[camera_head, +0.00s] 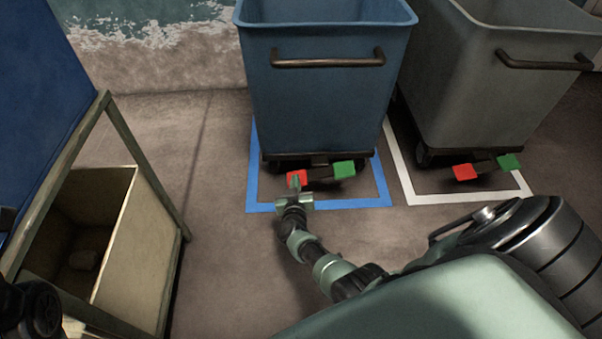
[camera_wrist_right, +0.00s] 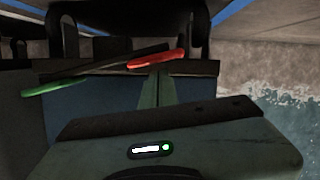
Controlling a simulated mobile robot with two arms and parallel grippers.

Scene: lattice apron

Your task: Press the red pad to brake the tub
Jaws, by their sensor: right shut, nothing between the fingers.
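The blue tub (camera_head: 325,110) stands inside a blue floor outline. At its base front are a red pad (camera_head: 297,176) on the left and a green pad (camera_head: 344,169) on the right. My right gripper (camera_head: 295,184) is shut and empty, its fingertips right at this red pad and partly covering it. In the right wrist view the shut fingers (camera_wrist_right: 157,88) reach up to the red pad (camera_wrist_right: 156,59), with the green pad (camera_wrist_right: 54,87) off to the left. I cannot tell whether the tips touch the red pad.
A grey tub (camera_head: 500,90) stands to the right in a white floor outline (camera_head: 415,190), with its own red pad (camera_head: 465,172) and green pad (camera_head: 509,161). An open box (camera_head: 135,250) on a frame stands at left. Floor between is clear.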

